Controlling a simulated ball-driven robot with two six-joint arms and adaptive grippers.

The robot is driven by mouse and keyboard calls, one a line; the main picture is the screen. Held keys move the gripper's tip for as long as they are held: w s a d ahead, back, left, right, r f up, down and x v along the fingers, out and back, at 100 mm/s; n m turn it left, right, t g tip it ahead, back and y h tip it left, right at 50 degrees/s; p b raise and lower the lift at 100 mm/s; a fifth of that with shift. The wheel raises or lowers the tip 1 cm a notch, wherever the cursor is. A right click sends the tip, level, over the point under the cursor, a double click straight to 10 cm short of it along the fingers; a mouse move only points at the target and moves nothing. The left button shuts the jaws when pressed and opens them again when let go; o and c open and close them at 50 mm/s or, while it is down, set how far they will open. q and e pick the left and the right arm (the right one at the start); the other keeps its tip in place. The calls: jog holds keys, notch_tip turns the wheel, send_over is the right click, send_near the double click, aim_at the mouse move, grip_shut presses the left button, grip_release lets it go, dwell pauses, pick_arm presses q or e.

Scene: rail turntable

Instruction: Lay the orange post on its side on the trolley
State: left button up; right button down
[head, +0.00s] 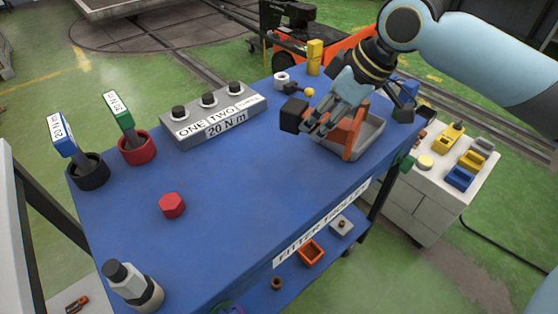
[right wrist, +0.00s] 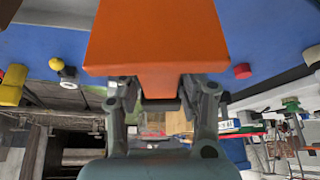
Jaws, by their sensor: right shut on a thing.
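The orange post (head: 351,139) is in my right gripper (head: 325,122) above the far right part of the blue trolley top (head: 235,195). The gripper's fingers are shut on it and hide part of it. In the right wrist view the post (right wrist: 155,40) fills the upper middle, with a narrower part between the fingertips (right wrist: 160,95). In the head view its lower end is beside a grey tray (head: 369,142); I cannot tell whether it touches the tray or the top. A dark block (head: 293,115) shows left of the fingers. My left gripper is not in view.
A grey button box (head: 214,112), green-handled (head: 118,110) and blue-handled tools in cups, a red hexagonal piece (head: 172,205) and a white-and-black fitting (head: 133,285) stand on the trolley. A yellow post (head: 315,57) stands at the back. The middle of the top is clear.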

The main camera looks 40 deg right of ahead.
jog(key=w+a+f, duration=0.1)
jog(key=a, duration=0.1)
jog(key=w+a+f, duration=0.1)
jog(key=a+f, duration=0.1)
jog(key=w+a+f, duration=0.1)
jog(key=a, duration=0.2)
jog(key=shift+f, duration=2.15)
jog(key=c, duration=0.9)
grip_release()
jog(key=shift+f, duration=0.2)
jog(key=p+v, duration=0.1)
jog(key=v, duration=1.1)
jog(key=shift+s+r, duration=0.1)
jog(key=shift+r, duration=0.05)
